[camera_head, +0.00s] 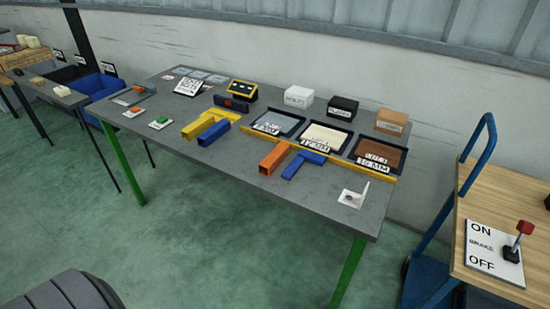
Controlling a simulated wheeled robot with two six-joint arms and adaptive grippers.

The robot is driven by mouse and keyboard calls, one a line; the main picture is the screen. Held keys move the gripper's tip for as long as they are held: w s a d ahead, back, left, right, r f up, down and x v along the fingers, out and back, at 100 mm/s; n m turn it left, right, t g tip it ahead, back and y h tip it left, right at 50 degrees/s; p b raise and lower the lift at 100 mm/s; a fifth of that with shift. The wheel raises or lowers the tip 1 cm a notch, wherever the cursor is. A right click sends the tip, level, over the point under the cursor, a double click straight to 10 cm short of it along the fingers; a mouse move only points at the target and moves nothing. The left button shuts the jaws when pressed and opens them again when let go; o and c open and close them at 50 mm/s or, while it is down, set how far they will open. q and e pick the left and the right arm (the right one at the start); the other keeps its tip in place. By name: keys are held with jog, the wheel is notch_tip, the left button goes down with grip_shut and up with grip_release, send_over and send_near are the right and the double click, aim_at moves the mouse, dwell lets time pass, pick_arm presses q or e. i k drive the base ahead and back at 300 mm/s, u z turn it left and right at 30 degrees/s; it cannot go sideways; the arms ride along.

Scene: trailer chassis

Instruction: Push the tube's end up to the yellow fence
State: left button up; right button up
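A grey table (225,180) bears several square tubes. An orange tube (273,158) lies with its open end toward the front edge and its far end close to a long yellow strip (345,166), which looks like the fence. I cannot tell whether they touch. A blue piece (300,163) lies just right of the orange tube. Further left, a blue tube (214,132) lies beside a yellow angled piece (203,123). I cannot tell which tube is meant. Neither of my grippers is in view.
Behind the strip stand labelled trays (325,137) and small boxes (343,107). A white angled bracket (353,196) sits near the right front corner. A trolley (500,215) with a brake lever stands at right. The table's front middle is clear.

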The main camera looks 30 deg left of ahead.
aim_at(267, 166)
jog(key=z, duration=1.6)
jog(key=k, duration=1.05)
jog(key=u, duration=1.05)
jog(key=i, duration=0.5)
jog(key=z, duration=0.05)
